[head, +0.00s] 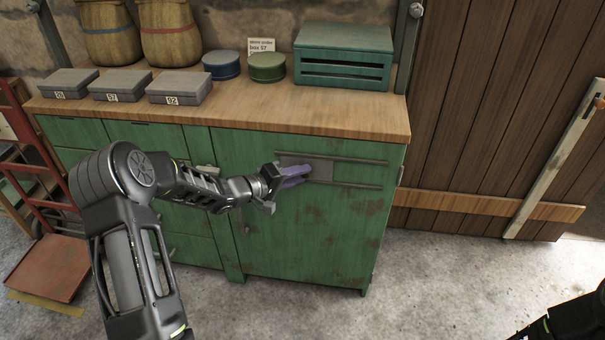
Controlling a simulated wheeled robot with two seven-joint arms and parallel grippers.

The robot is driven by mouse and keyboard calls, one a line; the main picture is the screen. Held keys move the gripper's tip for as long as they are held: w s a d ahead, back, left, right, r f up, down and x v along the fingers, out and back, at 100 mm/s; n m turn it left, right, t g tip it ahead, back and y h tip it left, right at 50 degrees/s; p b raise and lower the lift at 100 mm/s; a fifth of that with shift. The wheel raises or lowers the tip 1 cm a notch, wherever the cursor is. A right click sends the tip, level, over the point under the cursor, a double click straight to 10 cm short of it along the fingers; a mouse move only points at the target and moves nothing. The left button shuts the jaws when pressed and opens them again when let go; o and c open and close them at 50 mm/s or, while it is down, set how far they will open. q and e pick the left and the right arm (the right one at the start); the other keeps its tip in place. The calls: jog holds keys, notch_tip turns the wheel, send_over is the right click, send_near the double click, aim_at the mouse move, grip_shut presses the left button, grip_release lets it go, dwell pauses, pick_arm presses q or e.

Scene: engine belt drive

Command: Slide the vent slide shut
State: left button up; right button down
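The vent slide (321,171) is a small grey plate between two horizontal rails on the upper part of the green cabinet door (300,225). The plate sits in the left to middle part of the rails, with green surface showing between the rails to its right. My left gripper (297,176), with purple fingers, is at the left end of the plate and overlaps it in the head view. Its fingers look close together; whether they grip, touch or only stand in front of something is unclear. They hide the plate's left part. My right gripper is out of view.
The wooden counter (240,115) above holds grey boxes (180,88), a blue tin (221,66), a green tin (267,68) and a teal slatted box (343,57). A red hand truck (50,265) stands at left. The floor before the cabinet is clear.

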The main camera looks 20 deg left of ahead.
pick_arm(q)
jog(key=o, duration=0.3)
jog(key=shift+s, duration=0.1)
jog(key=v, duration=0.7)
jog(key=shift+s+a+p, duration=0.15)
jog(key=shift+s+p, duration=0.15)
jog(key=shift+p, duration=0.1)
